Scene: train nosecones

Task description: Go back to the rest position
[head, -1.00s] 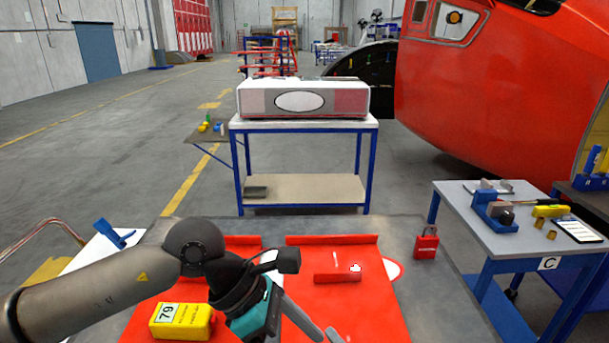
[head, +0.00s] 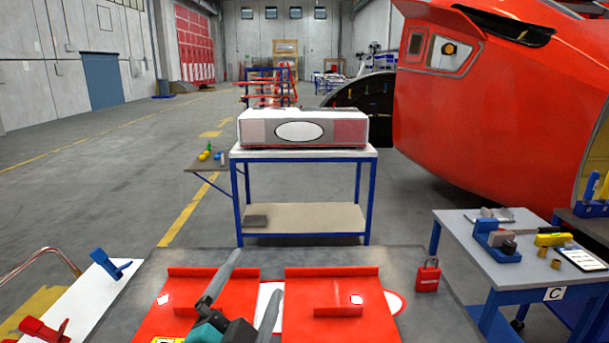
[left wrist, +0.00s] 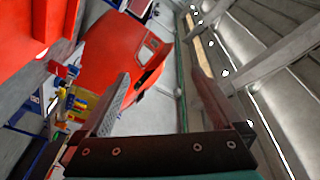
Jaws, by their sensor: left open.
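My left gripper (head: 245,298) is at the bottom middle of the head view, open and empty, its two grey fingers pointing up and away over the grey table (head: 212,258). It stands in front of the red tray-like panels (head: 190,285) on that table. In the left wrist view its fingers (left wrist: 155,105) are spread apart with nothing between them, and the camera looks out towards the hall and the red train nose (left wrist: 115,55). My right gripper is not in view.
A red padlock (head: 427,276) stands at the table's right. A blue-framed workbench (head: 243,195) carries a white-and-red box (head: 302,115) ahead. A side table (head: 463,232) with tools stands right, before the red train nose (head: 480,110). Open floor lies left.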

